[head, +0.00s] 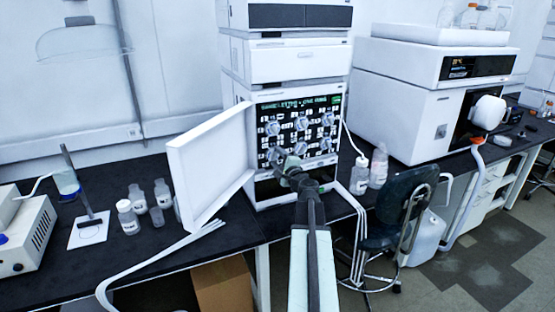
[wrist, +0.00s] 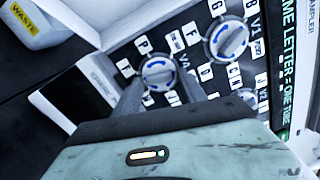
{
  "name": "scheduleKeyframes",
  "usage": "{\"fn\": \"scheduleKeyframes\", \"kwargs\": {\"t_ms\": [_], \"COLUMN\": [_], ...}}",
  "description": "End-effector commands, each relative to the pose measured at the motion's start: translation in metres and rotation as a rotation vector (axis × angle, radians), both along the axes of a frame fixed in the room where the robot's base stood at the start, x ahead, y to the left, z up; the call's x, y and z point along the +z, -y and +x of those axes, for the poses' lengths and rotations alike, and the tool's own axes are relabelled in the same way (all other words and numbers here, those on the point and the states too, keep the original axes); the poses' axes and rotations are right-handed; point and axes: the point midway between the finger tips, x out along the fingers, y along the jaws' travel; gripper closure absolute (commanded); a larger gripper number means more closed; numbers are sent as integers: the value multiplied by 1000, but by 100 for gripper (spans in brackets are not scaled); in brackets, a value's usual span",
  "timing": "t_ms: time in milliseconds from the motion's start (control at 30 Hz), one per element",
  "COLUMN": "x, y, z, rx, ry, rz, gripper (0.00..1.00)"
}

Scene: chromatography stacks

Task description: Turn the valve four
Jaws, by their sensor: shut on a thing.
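The valve panel (head: 300,135) carries several round grey-white knobs in two rows. In the wrist view, the valve four knob (wrist: 158,73), with a blue mark on its face, sits left of its V4 label (wrist: 185,61). In the head view this knob (head: 274,155) is at the panel's lower left. My gripper (wrist: 163,90) has one finger on each side of the knob and is shut on it. In the head view my gripper (head: 292,168) is at the panel's lower edge.
The valve one knob (wrist: 228,40) is close by on the right in the wrist view. An open white door (head: 208,165) stands left of the panel. A bottle labelled WASTE (wrist: 35,22) shows in the wrist view. A dark chair (head: 395,205) stands at the right.

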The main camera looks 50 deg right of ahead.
Motion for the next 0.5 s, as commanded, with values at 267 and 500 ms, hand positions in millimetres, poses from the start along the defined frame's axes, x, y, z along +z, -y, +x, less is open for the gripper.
{"fn": "scheduleKeyframes", "kwargs": {"t_ms": [267,500], "x": [-2,-2], "y": [-1,-1], "z": [0,0], "rx": [1,2], "ry": [65,96], "rz": [163,243], "gripper": [92,92]}}
